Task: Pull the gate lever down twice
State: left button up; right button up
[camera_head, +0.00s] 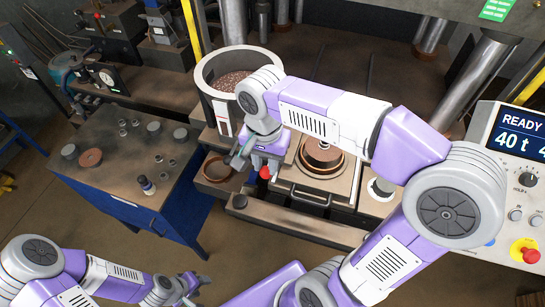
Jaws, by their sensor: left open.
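A red ball knob (265,172) shows at the front of the press, just below my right gripper (262,162); it looks like the end of the gate lever, whose arm is mostly hidden. My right gripper is at or just above the knob; whether its fingers touch or close on it cannot be made out. The round grey hopper (207,92), holding brown-red granules (231,82), stands behind my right wrist. My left gripper (190,287) is open and empty at the lower left, low in front of the bench and away from the lever.
A round mould (320,158) sits right of my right gripper. A round dish (216,168) is left of it. The control panel (518,180) reads READY, 40 t.

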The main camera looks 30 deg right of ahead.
notch_tip(320, 180, down, 8)
jog(key=b, duration=0.5)
jog(key=shift+b, duration=0.4)
jog(key=shift+r, duration=0.2)
notch_tip(320, 180, up, 11)
jog(key=p, duration=0.9)
jog(key=shift+f, duration=0.15)
jog(key=shift+f, duration=0.15)
dwell(0.4)
notch_tip(320, 180, down, 10)
jog(key=b, duration=0.8)
jog(key=shift+f, duration=0.25)
dwell(0.6)
